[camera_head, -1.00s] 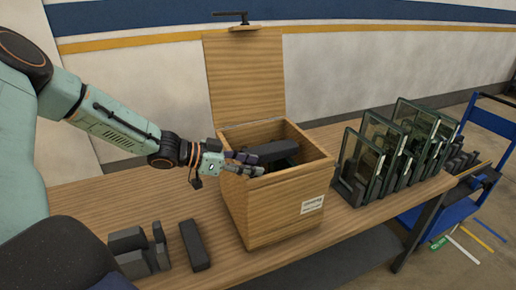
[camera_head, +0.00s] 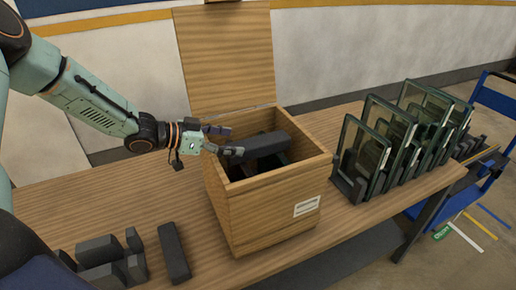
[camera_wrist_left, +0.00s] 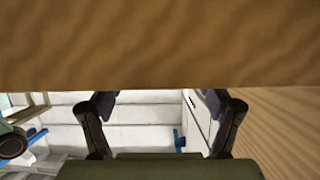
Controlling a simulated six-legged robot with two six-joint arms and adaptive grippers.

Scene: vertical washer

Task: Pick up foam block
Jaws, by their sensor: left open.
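A dark grey block (camera_head: 263,145), which looks like the foam block, lies at the top of the open wooden box (camera_head: 260,215), partly below its rim. Other dark pieces under it are in shadow. My left gripper (camera_head: 233,141) is open and empty over the left part of the box opening, its fingers pointing right toward the block; I cannot tell whether the nearer finger touches it. The left wrist view shows the two spread fingers (camera_wrist_left: 160,102) with a wooden surface across the top and no block. My right gripper is not in view.
The raised lid (camera_head: 227,55) stands behind the opening. Several dark blocks (camera_head: 105,260) and a long one (camera_head: 174,252) lie on the table (camera_head: 110,205) at front left. Glass panes in racks (camera_head: 395,150) stand right of the box. A blue cart (camera_head: 470,195) is beyond.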

